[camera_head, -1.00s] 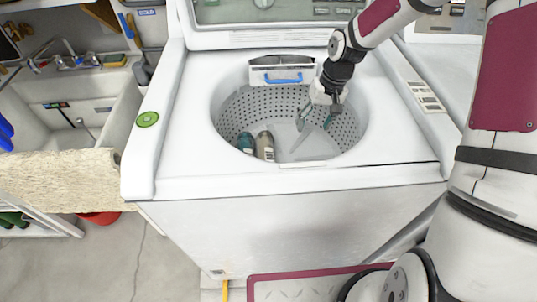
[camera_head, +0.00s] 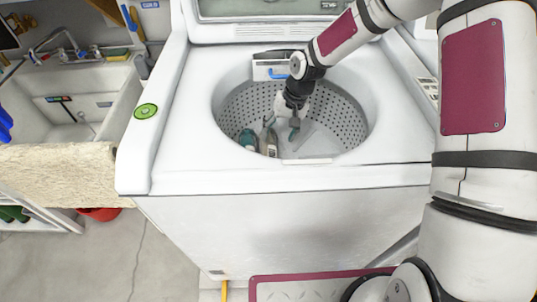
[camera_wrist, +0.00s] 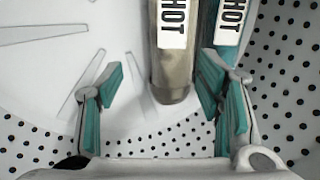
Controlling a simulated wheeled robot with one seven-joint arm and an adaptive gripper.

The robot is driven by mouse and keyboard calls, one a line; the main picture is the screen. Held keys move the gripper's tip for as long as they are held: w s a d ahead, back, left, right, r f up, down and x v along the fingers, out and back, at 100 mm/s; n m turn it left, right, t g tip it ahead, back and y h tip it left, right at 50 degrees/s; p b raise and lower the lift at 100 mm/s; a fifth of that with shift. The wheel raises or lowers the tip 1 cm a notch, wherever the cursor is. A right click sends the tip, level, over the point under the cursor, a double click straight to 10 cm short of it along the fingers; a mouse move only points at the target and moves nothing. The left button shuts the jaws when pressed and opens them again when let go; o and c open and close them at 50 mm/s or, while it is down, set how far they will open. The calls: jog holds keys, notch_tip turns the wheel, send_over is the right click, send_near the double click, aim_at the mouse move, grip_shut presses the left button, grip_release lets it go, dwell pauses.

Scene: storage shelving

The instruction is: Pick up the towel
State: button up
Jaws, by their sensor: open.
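A beige, rough-textured cloth, which looks like the towel (camera_head: 60,170), hangs over the front edge of the sink at the left in the head view. My gripper (camera_head: 281,127) is inside the washer tub, well to the right of the cloth. It is open and empty, with teal finger pads. In the wrist view my gripper (camera_wrist: 160,85) has its fingers on either side of a grey cylinder (camera_wrist: 173,60) labelled HOT. A teal cylinder (camera_wrist: 226,28) also labelled HOT is beside it, partly behind the right finger. No towel shows in the wrist view.
The open white washer (camera_head: 300,176) has a perforated tub (camera_head: 345,118) whose walls surround my gripper. A white sink (camera_head: 35,112) stands to the left. A yellow item (camera_head: 224,290) and a maroon-edged plate (camera_head: 300,290) are low in front.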

aim_at(270, 141)
jog(key=shift+a, duration=0.4)
jog(key=x, duration=0.5)
jog(key=shift+a+f+b, duration=0.1)
jog(key=shift+a+b, duration=0.3)
jog(key=shift+a, duration=0.05)
jog(key=c, duration=1.1)
